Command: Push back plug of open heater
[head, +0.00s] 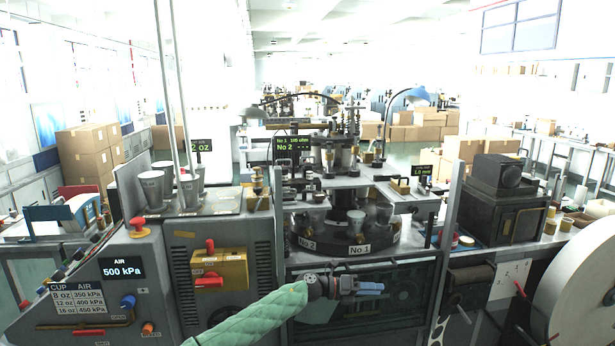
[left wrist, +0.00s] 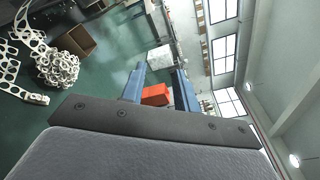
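The cup forming machine has a dark round turret (head: 370,235) with white labels No 1 (head: 360,250) and No 2 (head: 307,243) on its front. A dark display (head: 291,146) behind it reads about 105 ohm for No 1 and dashes for No 2. I cannot make out a heater plug clearly. My left gripper (head: 372,288), with blue fingers, is below and in front of the turret, pointing right and apart from it. In the left wrist view its fingers (left wrist: 160,90) stand apart with nothing held between them. My right gripper is not in view.
A grey control cabinet (head: 90,265) with an AIR 500 kPa display stands left. A brass box (head: 220,270) with red handles is on its front. Grey cups (head: 152,188) stand on top. A dark machine (head: 500,205) and a large pale roll (head: 585,290) are at right.

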